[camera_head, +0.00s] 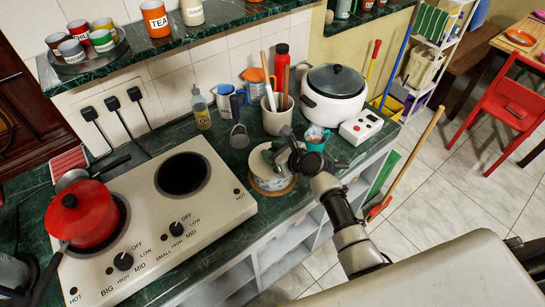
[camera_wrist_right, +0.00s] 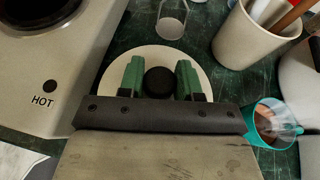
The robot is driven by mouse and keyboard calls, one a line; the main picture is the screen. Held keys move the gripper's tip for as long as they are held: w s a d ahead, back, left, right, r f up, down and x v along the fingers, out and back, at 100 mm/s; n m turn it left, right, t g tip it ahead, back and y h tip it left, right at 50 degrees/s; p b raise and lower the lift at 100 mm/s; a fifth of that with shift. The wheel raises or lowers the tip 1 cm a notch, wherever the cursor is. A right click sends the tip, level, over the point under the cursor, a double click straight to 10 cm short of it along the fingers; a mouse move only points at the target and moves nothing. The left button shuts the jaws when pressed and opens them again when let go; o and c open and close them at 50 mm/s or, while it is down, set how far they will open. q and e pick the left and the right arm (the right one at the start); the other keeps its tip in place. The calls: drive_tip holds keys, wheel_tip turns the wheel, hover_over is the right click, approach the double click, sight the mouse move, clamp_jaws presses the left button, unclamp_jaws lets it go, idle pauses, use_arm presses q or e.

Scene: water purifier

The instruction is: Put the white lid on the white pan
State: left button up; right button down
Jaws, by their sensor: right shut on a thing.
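The white lid (camera_wrist_right: 150,56) has a black knob (camera_wrist_right: 160,80), and my right gripper (camera_wrist_right: 160,78) is shut on that knob with its green fingers on either side. In the head view, my right gripper (camera_head: 270,153) is over the white pan (camera_head: 272,182), which has a blue pattern and stands on a round wooden trivet (camera_head: 285,190). The lid (camera_head: 257,163) is at the top of the pan, partly hidden by the gripper. I cannot tell whether it is fully seated. My left gripper is not in view.
The stove (camera_head: 150,225) with a red pot (camera_head: 82,213) is to the left. A utensil holder (camera_head: 277,117), a teal cup (camera_head: 316,138) and a white rice cooker (camera_head: 333,95) stand close behind and to the right. The counter's front edge is near the pan.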

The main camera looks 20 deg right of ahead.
drive_tip(key=shift+c, duration=1)
unclamp_jaws()
wheel_tip(320, 180, up, 7)
drive_tip(key=p, duration=0.8)
drive_tip(key=shift+r, duration=0.1)
